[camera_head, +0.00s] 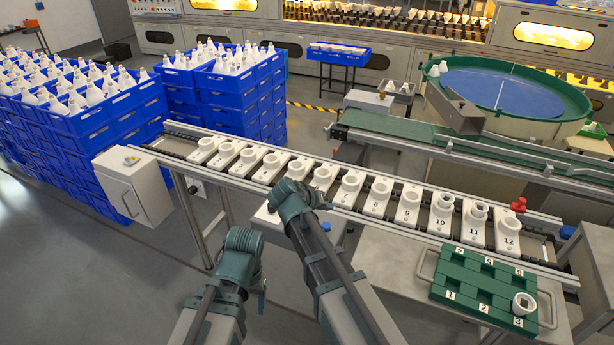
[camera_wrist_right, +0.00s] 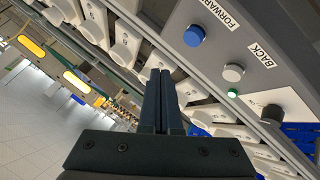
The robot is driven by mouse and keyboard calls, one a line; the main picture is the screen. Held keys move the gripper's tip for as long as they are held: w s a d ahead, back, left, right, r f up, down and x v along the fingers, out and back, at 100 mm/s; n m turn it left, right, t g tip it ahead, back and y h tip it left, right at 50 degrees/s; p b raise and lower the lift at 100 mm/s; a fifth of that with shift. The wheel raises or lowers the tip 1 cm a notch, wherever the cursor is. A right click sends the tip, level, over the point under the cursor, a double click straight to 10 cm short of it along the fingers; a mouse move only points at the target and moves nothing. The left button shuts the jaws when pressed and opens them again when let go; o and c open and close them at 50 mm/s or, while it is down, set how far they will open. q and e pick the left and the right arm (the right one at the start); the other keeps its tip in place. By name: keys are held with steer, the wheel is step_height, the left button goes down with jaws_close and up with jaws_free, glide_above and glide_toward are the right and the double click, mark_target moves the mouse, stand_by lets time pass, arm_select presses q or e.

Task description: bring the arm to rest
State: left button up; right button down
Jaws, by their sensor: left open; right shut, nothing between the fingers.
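My left arm's end (camera_head: 245,240) is low at the front, left of my right arm, apart from the rail; its fingers are hard to make out. My right arm's end (camera_head: 292,198) is in front of the row of white numbered holders (camera_head: 377,197), with its fingertips hidden in the head view. In the right wrist view my right gripper (camera_wrist_right: 160,75) shows its two dark fingers pressed together with nothing between them. A grey control panel (camera_wrist_right: 262,28) with FORWARD and BACK buttons is close by at the upper right there.
A green numbered tray (camera_head: 470,290) stands at the front right with one white piece (camera_head: 523,303) at spot 3. Blue crates of white bulbs (camera_head: 95,92) are stacked at the left. A green-rimmed round table (camera_head: 575,110) is at the back right. The left front floor is clear.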

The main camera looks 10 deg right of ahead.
steer(key=s+a+n+g+y+p, duration=0.1)
steer(key=s+a+g+y, duration=0.1)
steer(key=s+a, duration=0.2)
steer(key=s+a+n+g+y+p, duration=0.2)
steer(key=s+a, duration=0.2)
steer(key=s, duration=0.7)
steer(key=s+a+f+n+g+y+p, duration=0.1)
steer(key=s+a, duration=0.3)
steer(key=s, duration=0.4)
steer(key=shift+a+n+g+y+p, duration=0.25)
steer(key=shift+n+g+y+p, duration=0.2)
steer(key=shift+n+p, duration=0.2)
stand_by(1.0)
